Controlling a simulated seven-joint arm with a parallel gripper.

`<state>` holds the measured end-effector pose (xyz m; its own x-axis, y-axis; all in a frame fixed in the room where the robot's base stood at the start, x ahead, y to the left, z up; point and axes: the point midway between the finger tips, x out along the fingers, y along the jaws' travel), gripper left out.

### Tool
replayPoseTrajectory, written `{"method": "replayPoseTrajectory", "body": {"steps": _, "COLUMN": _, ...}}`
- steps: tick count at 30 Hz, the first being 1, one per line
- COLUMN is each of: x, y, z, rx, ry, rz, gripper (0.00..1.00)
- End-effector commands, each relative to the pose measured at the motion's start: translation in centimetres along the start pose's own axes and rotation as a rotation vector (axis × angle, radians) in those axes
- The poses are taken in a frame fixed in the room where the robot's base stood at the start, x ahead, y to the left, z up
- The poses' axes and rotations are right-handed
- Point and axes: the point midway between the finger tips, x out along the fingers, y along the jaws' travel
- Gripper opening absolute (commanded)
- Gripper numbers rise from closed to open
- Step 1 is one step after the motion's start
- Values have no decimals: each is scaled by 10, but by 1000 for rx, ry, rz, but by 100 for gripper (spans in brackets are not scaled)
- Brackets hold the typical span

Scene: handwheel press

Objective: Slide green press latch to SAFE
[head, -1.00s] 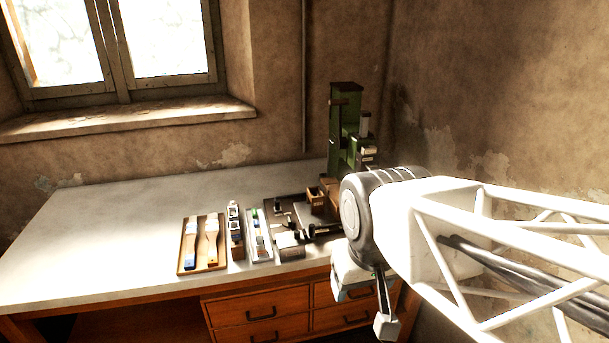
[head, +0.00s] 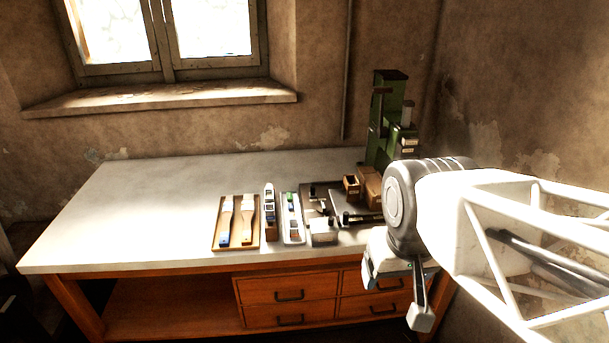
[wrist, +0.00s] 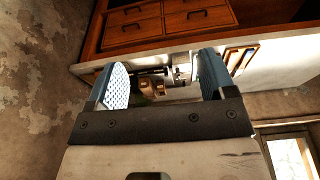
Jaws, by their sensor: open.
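The green press (head: 385,115) stands at the back right of the table, its lower part partly hidden by my arm. Its latch cannot be made out at this size. Between the pads, farther off, are the table's front edge and some small wooden and metal items.
On the table (head: 130,215) lie a wooden tray with two brushes (head: 235,222), a narrow rack (head: 270,212), a light tray of coloured pieces (head: 292,218) and a dark tray of metal parts (head: 313,195). Small wooden boxes (head: 365,186) stand before the press. The table's left half is clear.

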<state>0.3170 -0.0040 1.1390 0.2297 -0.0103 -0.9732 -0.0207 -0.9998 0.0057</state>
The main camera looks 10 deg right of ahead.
Motion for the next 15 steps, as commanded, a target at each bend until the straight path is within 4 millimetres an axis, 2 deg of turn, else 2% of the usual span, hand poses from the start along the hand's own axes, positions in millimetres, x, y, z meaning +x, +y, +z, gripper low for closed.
{"method": "replayPoseTrajectory", "body": {"steps": 5, "x": -2, "y": 0, "z": -14, "rx": 0, "ry": -5, "rz": 0, "gripper": 77}}
{"method": "replayPoseTrajectory", "body": {"steps": 8, "x": -4, "y": -1, "z": -29, "rx": -1, "ry": -11, "rz": -1, "gripper": 77}}
{"method": "replayPoseTrajectory", "body": {"steps": 15, "x": -6, "y": -3, "z": -82, "rx": -3, "ry": -31, "rz": -2, "gripper": 77}}
